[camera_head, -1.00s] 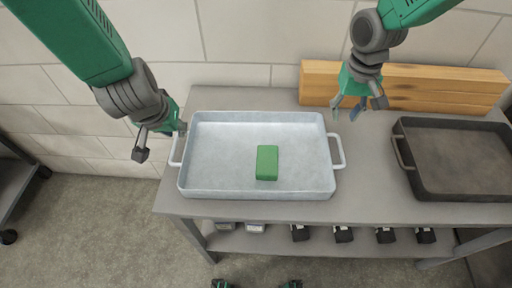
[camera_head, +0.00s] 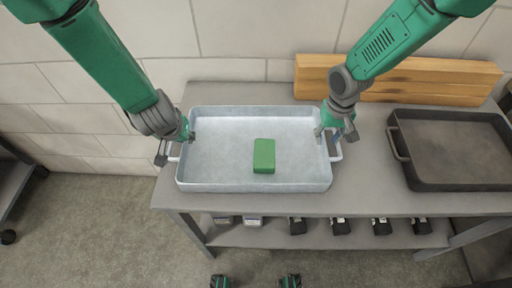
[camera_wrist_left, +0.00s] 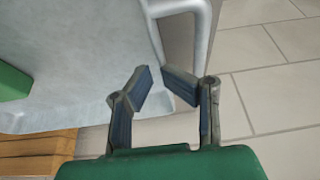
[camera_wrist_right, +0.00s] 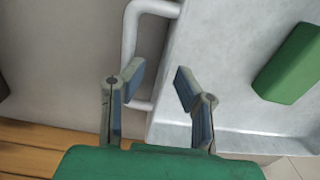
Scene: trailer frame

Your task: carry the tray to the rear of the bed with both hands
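The pale metal tray (camera_head: 215,165) lies flat on the grey workbench. A green block (camera_head: 264,156) rests inside it, right of centre. My left gripper (camera_head: 178,146) is at the tray's left end and my right gripper (camera_head: 332,133) at its right end, both by the end handles. In the left wrist view the fingers (camera_wrist_left: 160,82) are apart, one on each side of the tray's end wall. In the right wrist view the fingers (camera_wrist_right: 158,80) are also apart, with the tray wall and handle (camera_wrist_right: 130,40) between or just beyond them. Contact cannot be told.
A dark tray (camera_head: 455,150) stands on the bench to the right, with a bare gap between the trays. Wooden planks (camera_head: 400,80) lie along the back by the wall. Several small dark items (camera_head: 340,226) sit on the lower shelf. A cart (camera_head: 12,185) stands at far left.

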